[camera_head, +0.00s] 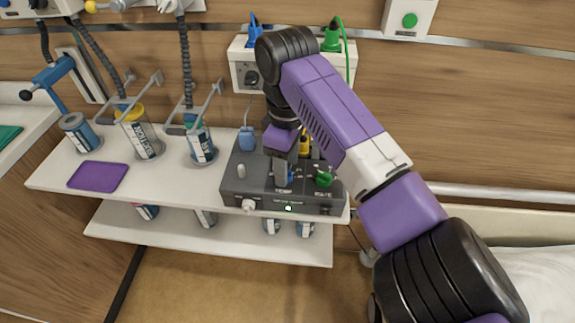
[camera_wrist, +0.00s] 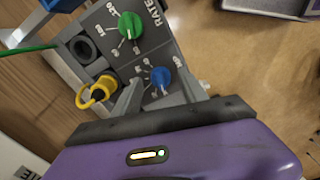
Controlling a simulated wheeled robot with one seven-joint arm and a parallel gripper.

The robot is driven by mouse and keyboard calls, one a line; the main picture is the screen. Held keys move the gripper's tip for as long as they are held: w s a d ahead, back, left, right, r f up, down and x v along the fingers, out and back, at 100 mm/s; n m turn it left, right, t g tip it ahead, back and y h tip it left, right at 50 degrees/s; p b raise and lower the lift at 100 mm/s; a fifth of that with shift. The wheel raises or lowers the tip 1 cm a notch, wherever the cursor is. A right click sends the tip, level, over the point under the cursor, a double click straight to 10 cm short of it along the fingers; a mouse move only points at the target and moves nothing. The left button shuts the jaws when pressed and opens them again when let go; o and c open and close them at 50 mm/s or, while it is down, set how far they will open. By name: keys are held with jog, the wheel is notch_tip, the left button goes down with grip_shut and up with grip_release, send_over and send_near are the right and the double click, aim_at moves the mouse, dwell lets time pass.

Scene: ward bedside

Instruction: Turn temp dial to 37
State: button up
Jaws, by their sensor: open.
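A dark grey control box (camera_head: 238,192) sits on the upper shelf. On its top is a blue dial (camera_wrist: 160,76) with number marks around it, too small to read surely. The blue dial also shows partly behind my gripper in the head view (camera_head: 289,178). A green dial (camera_wrist: 130,25) beside it is marked RATE; it shows in the head view too (camera_head: 324,179).
A yellow plug (camera_wrist: 97,90) sits in a socket close to the left finger. A pale knob (camera_head: 248,204) is on the box's front. Several canisters, one of them clear with a yellow top (camera_head: 140,135), and a purple tray (camera_head: 98,176) stand left on the shelf (camera_head: 165,190).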

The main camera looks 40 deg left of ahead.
jog(key=shift+f, duration=0.6)
grip_shut()
jog(key=shift+r+p, duration=0.1)
jog(key=shift+p, duration=0.25)
